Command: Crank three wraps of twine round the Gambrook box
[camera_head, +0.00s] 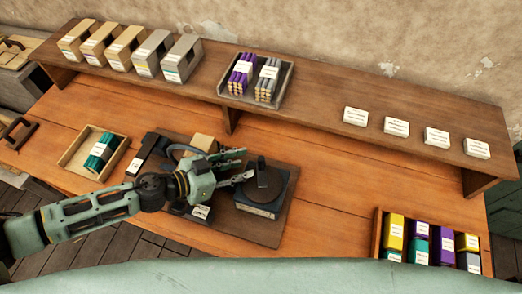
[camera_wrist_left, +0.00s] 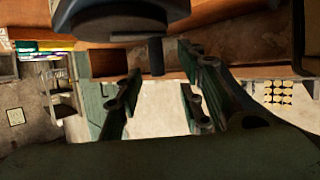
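A round dark wheel (camera_head: 265,184) with an upright peg handle (camera_head: 261,166) sits on a squat dark grey block. My left gripper (camera_head: 245,166) is beside the handle, its fingers spread and pointing at it. In the left wrist view the handle (camera_wrist_left: 156,56) shows beyond the open fingers (camera_wrist_left: 158,95), and nothing is seen gripped. A tan box (camera_head: 203,142) stands behind my left gripper, partly hidden. Labels are too small to read, so I cannot tell which box is Gambrook. No twine around a box can be made out. My right gripper is not in view.
A dark board (camera_head: 262,232) lies under the wheel. A wooden tray (camera_head: 72,160) with a green bundle is at left. A raised shelf (camera_head: 310,108) behind holds boxes, a tray of sticks and white cards. A crate (camera_head: 377,233) of coloured packs is at right.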

